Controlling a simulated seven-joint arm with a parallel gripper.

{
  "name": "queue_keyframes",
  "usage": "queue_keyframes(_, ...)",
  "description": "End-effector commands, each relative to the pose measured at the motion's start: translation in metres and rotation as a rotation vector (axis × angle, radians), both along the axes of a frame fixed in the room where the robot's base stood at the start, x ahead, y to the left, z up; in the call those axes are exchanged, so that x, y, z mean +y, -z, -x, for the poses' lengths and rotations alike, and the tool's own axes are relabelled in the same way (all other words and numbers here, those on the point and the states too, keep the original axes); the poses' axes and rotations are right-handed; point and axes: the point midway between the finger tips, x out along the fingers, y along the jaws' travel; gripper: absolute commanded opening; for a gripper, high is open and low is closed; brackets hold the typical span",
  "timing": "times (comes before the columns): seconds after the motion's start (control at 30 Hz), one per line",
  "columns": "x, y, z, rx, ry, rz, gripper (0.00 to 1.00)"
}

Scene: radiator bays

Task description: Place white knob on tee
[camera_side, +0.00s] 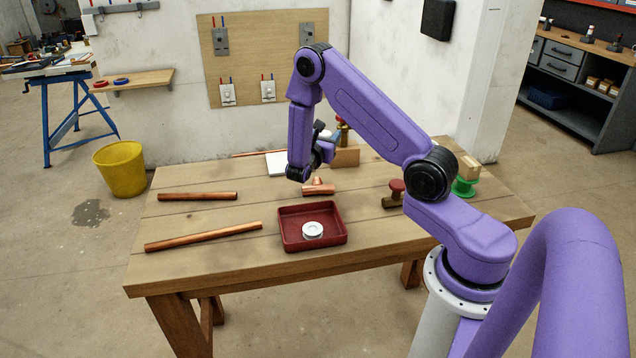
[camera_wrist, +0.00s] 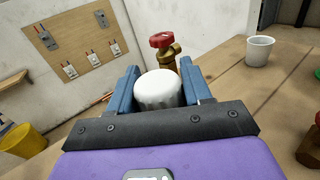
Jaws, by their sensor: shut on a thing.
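The white knob (camera_wrist: 158,89) is between the blue fingers of my gripper (camera_wrist: 158,70), which is shut on it. In the side view I cannot make the knob out clearly; the wrist of my arm is over the back of the bench. The copper tee (camera_side: 318,188) lies on the bench behind the red tray, below and slightly right of my wrist in the picture. It does not show in the wrist view. A brass valve with a red handle (camera_wrist: 165,45) stands beyond the knob in the wrist view; whether they touch I cannot tell.
A red tray (camera_side: 287,236) holds a white ring (camera_side: 312,230). Copper pipes (camera_side: 203,227) lie at left on the wooden bench (camera_side: 180,263). Another red-handled valve (camera_side: 396,192) and a green spool (camera_side: 463,188) are at right. A white cup (camera_wrist: 259,50) stands right of the gripper.

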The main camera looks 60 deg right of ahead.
Motion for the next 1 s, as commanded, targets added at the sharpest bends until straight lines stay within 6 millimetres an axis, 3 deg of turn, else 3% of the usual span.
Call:
queue_keyframes(0.1, 0.017, 0.001, -0.009, 0.0, -0.025, 0.0, 0.15)
queue_keyframes(0.2, 0.022, 0.007, -0.011, 0.002, -0.032, 0.0, 0.15)
queue_keyframes(0.43, 0.023, 0.037, -0.011, 0.003, -0.033, 0.0, 0.15)
queue_keyframes(1.0, 0.022, 0.081, -0.011, 0.0, -0.033, 0.001, 0.15)
